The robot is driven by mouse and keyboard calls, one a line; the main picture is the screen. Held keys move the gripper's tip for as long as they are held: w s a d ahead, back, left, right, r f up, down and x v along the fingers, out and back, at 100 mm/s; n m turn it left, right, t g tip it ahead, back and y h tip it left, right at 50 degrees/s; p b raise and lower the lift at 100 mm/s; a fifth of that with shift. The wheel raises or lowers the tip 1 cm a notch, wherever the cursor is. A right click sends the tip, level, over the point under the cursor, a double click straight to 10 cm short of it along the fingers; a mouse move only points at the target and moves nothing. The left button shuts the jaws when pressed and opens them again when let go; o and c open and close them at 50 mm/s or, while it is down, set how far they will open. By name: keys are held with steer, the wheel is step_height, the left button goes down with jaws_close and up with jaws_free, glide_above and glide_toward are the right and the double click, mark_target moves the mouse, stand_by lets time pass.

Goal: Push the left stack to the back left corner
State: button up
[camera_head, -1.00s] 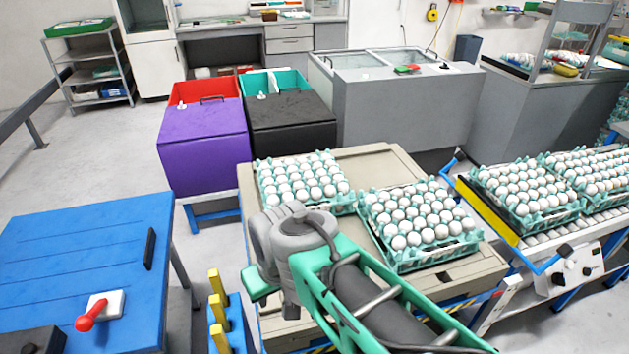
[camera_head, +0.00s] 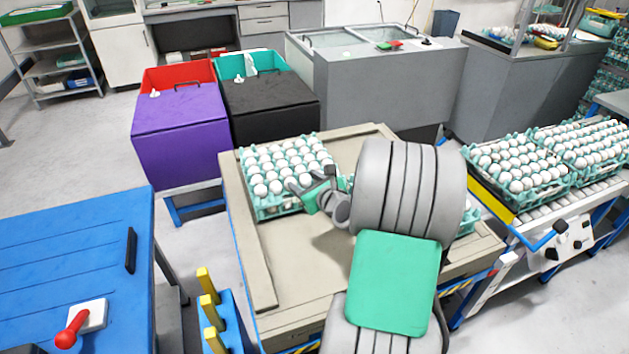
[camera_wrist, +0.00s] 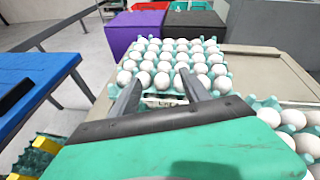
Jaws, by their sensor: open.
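The left stack (camera_head: 272,213) is a teal tray of white eggs at the back left of the beige table top (camera_head: 300,262). It also shows in the wrist view (camera_wrist: 113,91). My gripper (camera_head: 310,188) is open at the near side of this stack, toward its right in the head view. In the wrist view its two fingers (camera_wrist: 160,90) point at the tray's near side, spread apart with no egg between them. Whether they touch the tray is unclear. A right stack (camera_head: 470,218) of eggs is mostly hidden behind my arm; its edge shows in the wrist view (camera_wrist: 265,103).
A purple bin (camera_head: 190,135) and a black bin (camera_head: 270,112) stand behind the table. A conveyor with egg trays (camera_head: 535,195) is at right. A blue table (camera_head: 75,255) and yellow posts (camera_head: 210,310) are at left. The table's front left is clear.

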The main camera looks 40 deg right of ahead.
mark_target(313, 219)
steer(key=d+f+m+b, duration=0.1)
steer(key=f+b, duration=0.3)
steer(key=f, duration=0.1)
steer(key=d+f+m+b, duration=0.1)
steer(key=f+b, duration=0.4)
steer(key=d+f+m+h+b, duration=0.1)
steer(key=f+b, duration=0.3)
steer(key=f, duration=0.1)
steer(key=shift+w+t+b, duration=0.15)
steer(key=shift+t+b, duration=0.15)
steer(key=shift+b, duration=0.05)
steer(key=shift+w+r, duration=0.1)
